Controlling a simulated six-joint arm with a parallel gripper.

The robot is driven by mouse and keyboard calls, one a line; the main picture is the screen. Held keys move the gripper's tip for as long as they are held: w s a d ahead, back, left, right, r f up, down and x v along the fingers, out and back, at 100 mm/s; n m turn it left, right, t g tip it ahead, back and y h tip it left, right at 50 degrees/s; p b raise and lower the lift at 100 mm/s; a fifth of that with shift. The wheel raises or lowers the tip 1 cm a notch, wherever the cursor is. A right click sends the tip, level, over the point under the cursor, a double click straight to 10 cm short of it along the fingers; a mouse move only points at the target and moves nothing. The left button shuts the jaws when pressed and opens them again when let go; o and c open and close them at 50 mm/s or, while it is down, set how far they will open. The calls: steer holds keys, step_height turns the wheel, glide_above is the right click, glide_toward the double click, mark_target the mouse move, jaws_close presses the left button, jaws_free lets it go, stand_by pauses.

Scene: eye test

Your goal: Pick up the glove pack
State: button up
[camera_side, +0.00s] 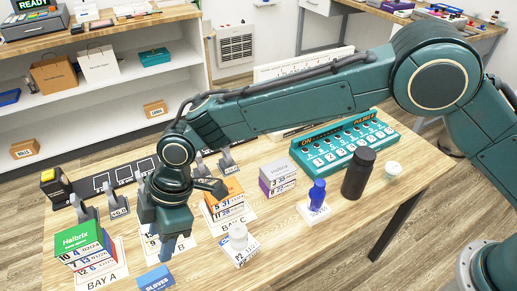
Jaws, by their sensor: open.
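The glove pack (154,279) is a blue pack with white lettering reading "GLOVES", at the front edge of the wooden table, partly cut off by the bottom of the picture. My gripper (167,256) points down just above and behind it, slightly to the right. The gripper is open, and I see nothing held in it. The gap between its fingers is hard to make out from this side. The fingers appear apart from the pack.
Stacked boxes stand at Bay A (82,247) on the left and Bay C (224,201). The table's front right is clear.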

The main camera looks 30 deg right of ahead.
mark_target(153, 275)
steer(key=shift+f, duration=0.15)
steer(key=shift+x, duration=4.15)
steer(key=shift+f, duration=0.15)
steer(key=shift+x, duration=2.45)
jaws_close()
step_height(153, 275, up, 20)
